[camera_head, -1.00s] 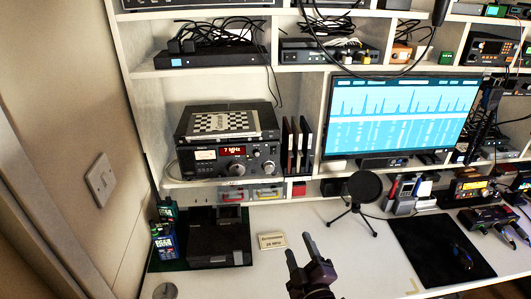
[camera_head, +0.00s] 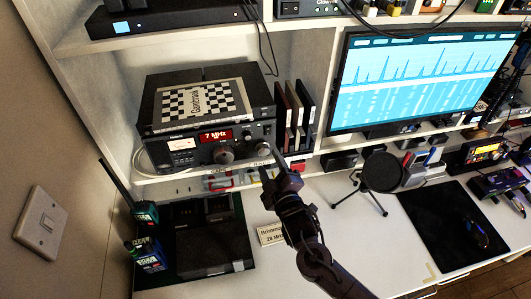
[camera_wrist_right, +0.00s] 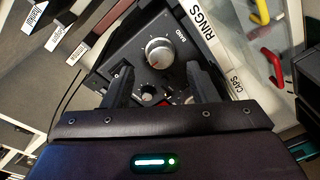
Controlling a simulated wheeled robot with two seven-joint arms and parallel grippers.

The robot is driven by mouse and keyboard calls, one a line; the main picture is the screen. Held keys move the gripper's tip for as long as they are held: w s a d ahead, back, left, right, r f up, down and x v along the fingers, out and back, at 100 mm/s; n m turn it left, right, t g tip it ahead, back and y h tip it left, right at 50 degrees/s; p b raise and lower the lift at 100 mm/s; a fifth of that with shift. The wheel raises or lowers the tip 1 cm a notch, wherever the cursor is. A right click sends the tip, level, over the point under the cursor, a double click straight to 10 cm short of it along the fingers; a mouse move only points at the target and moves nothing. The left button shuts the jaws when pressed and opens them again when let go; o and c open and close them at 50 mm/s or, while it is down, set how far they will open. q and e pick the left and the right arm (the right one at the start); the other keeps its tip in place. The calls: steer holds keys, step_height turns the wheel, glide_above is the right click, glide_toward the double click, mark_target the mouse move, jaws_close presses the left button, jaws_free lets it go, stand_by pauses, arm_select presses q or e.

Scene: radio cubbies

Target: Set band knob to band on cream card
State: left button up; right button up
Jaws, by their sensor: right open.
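The radio (camera_head: 160,160) sits on the shelf, its red display (camera_head: 216,135) reading 7 MHz. The band knob (camera_wrist_right: 158,52), silver with a "BAND" label, shows in the right wrist view, beyond and roughly between the fingertips. In the head view the band knob (camera_head: 264,148) is at the right of the radio's front. The cream card (camera_head: 271,234) stands on the desk, its lower line reading 28 MHz. My right gripper (camera_head: 272,167) is open and empty, just in front of the radio's right side; it also shows in the wrist view (camera_wrist_right: 161,76). My left gripper is out of view.
A round black microphone (camera_head: 383,172) on a tripod stands on the desk to the right.

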mark_target(264, 152)
steer(key=x, duration=0.4)
steer(key=shift+s, duration=0.1)
steer(key=c, duration=1)
